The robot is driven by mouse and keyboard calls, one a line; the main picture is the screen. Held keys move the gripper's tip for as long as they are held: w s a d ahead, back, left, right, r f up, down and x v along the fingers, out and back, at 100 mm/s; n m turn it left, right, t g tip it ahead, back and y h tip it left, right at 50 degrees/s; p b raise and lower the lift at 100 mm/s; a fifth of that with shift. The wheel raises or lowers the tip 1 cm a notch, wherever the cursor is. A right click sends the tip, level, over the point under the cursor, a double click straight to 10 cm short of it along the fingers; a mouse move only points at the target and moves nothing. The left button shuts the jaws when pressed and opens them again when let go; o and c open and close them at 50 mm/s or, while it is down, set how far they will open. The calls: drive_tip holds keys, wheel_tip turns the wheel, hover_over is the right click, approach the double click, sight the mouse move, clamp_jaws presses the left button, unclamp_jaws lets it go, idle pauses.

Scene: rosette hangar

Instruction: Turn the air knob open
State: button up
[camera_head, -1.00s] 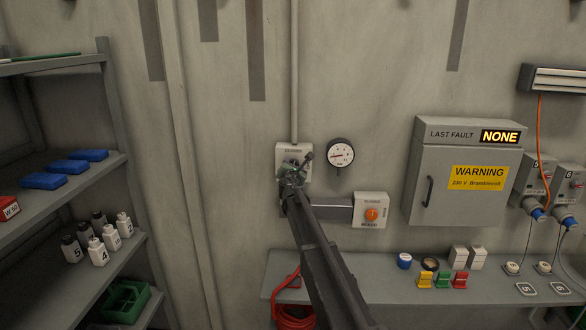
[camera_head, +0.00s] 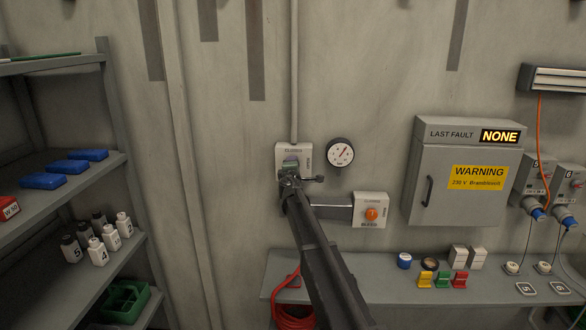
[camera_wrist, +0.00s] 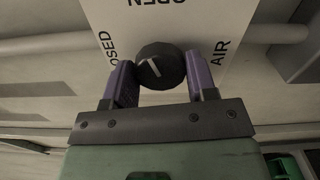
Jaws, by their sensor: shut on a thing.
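The air knob (camera_wrist: 160,64) is black and round with a white pointer line, on a white wall plate marked CLOSED, OPEN and AIR. The plate (camera_head: 281,155) shows at the wall in the camera_head view, where my gripper (camera_head: 292,168) hides the knob. In the camera_wrist view my gripper (camera_wrist: 162,82) has its two purple-padded fingers on either side of the knob and is shut on it. The lettering is upside down or tilted there. The pointer slants toward upper left; its exact setting is hard to tell.
A round gauge (camera_head: 340,152) hangs right of the plate, its needle pointing up and right. An orange bleed knob (camera_head: 371,214) sits on a plate below right. A grey warning cabinet (camera_head: 465,172) is farther right, above a shelf (camera_head: 390,286). A shelving rack (camera_head: 122,150) stands left.

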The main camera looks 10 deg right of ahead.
drive_tip(key=shift+m, duration=1.9)
drive_tip(key=o, duration=0.9)
drive_tip(key=shift+o, duration=0.2)
drive_tip(key=v, duration=1.1)
drive_tip(key=shift+w, duration=0.1)
